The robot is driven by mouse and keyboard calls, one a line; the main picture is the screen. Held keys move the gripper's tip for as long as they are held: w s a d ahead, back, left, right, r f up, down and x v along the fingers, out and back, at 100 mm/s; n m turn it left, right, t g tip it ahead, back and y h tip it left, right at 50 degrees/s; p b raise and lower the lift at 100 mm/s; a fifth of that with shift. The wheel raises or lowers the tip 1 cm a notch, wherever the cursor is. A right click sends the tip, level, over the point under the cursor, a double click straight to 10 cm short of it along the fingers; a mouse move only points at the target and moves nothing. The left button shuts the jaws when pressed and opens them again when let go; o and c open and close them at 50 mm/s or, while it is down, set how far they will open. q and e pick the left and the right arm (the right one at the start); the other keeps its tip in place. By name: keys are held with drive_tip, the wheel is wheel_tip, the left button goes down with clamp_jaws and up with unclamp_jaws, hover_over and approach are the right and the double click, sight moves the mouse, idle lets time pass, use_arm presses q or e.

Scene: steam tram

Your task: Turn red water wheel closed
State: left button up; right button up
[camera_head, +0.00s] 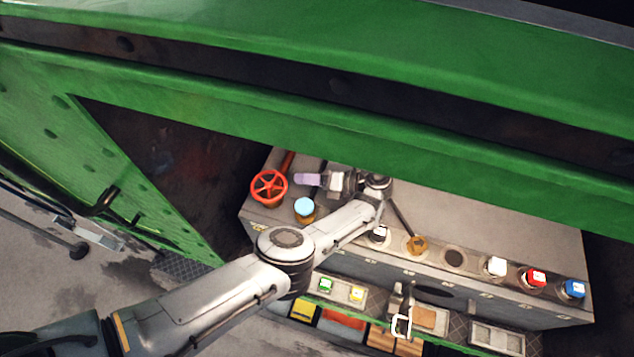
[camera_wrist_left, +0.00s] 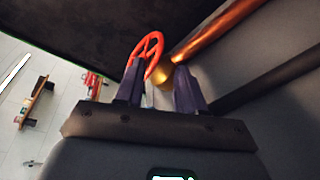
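The red water wheel (camera_head: 268,187), a spoked handwheel, sits at the left end of the grey console top, beside a reddish pipe. My left gripper (camera_head: 307,180) is just right of the wheel, with its purple fingers pointing towards it. The wheel also shows in the left wrist view (camera_wrist_left: 147,58), just beyond the fingertips, partly overlapped by the left finger. The left gripper (camera_wrist_left: 158,82) is open, with a clear gap between its fingers. Whether a finger touches the rim cannot be told.
A light-blue-topped knob (camera_head: 304,207) stands close below the left gripper. A copper pipe (camera_wrist_left: 210,35) runs past the fingers at the right. White, red (camera_head: 534,278) and blue (camera_head: 573,289) knobs line the console front. A green metal wall (camera_head: 400,150) overhangs the back.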

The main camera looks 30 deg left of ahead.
use_arm(q)
drive_tip(key=shift+b+v, duration=0.55)
drive_tip(key=shift+v, duration=0.4)
drive_tip(key=shift+d+r, duration=0.1)
drive_tip(key=shift+d, duration=0.35)
